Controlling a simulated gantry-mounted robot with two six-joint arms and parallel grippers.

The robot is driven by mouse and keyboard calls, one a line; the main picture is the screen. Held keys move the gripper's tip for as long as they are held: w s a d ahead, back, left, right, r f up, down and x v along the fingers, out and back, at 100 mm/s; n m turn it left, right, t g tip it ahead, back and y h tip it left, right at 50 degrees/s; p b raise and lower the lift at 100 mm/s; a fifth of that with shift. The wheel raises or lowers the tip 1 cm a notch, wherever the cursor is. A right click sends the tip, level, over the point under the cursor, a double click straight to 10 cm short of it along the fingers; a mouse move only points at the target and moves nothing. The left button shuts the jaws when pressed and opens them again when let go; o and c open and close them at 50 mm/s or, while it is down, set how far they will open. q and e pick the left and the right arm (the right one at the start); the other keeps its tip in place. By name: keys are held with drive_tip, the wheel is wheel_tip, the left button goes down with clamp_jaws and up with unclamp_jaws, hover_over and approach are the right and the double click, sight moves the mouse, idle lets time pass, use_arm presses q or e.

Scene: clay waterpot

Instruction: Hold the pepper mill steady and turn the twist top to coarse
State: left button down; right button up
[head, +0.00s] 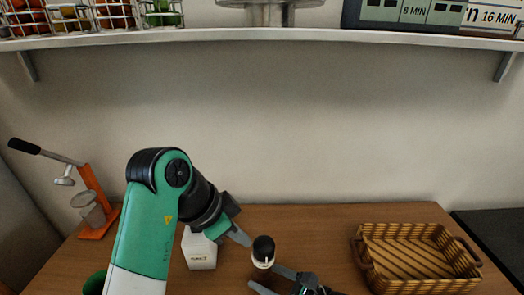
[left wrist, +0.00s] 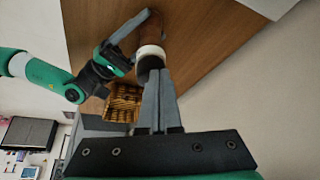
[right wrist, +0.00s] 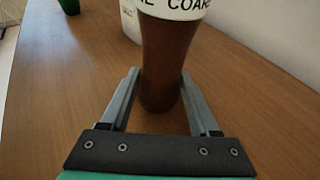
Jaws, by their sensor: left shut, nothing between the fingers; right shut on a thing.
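The pepper mill (head: 263,250) stands upright on the wooden table, with a black twist top and a white band. In the right wrist view its brown body (right wrist: 162,60) rises between the fingers of my right gripper (right wrist: 160,80), which is shut on it below the white band (right wrist: 178,8). Part of the lettering "COAR" shows on that band. My left gripper (head: 245,240) is shut and empty, close beside the twist top. In the left wrist view the shut fingertips (left wrist: 160,73) overlap the dark top (left wrist: 149,65); I cannot tell whether they touch.
A white box (head: 199,250) stands left of the mill, partly behind my left arm. A wicker basket (head: 415,258) sits at the right. An orange lever press (head: 95,205) stands at the far left. A shelf (head: 270,37) runs above.

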use_arm(q)
drive_tip(key=shift+f, duration=0.55)
drive_tip(key=shift+d, duration=0.6)
idle(0.7)
wheel_tip(320, 180, up, 6)
drive_tip(key=shift+a, duration=0.3)
idle(0.5)
